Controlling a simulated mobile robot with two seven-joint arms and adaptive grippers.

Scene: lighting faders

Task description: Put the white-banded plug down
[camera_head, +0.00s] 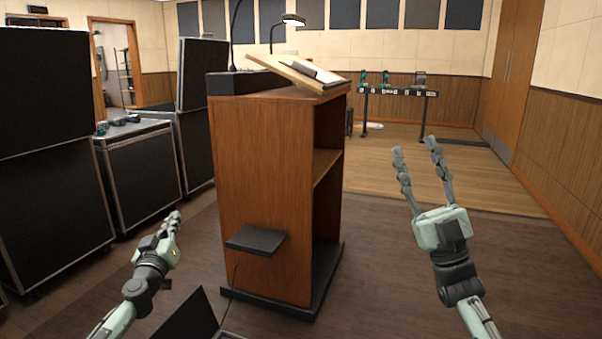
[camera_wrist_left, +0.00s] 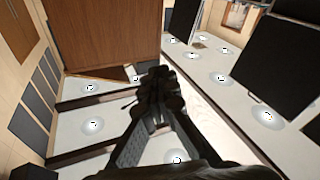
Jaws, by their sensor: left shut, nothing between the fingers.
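I do not see a white-banded plug in either view. My left gripper (camera_head: 174,216) is shut and empty, low to the left of the wooden lectern (camera_head: 262,200). Its closed fingers also show in the left wrist view (camera_wrist_left: 158,76), with nothing between them. My right gripper (camera_head: 417,144) is open, its two fingers spread and pointing up, to the right of the lectern. Nothing shows between those fingers.
The lectern has a dark step (camera_head: 256,240) on its front and a lamp (camera_head: 292,20) above. Black cases (camera_head: 142,178) stand at the left, with small items on one. A narrow stand (camera_head: 398,92) with devices is at the back. Floor at the right is clear.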

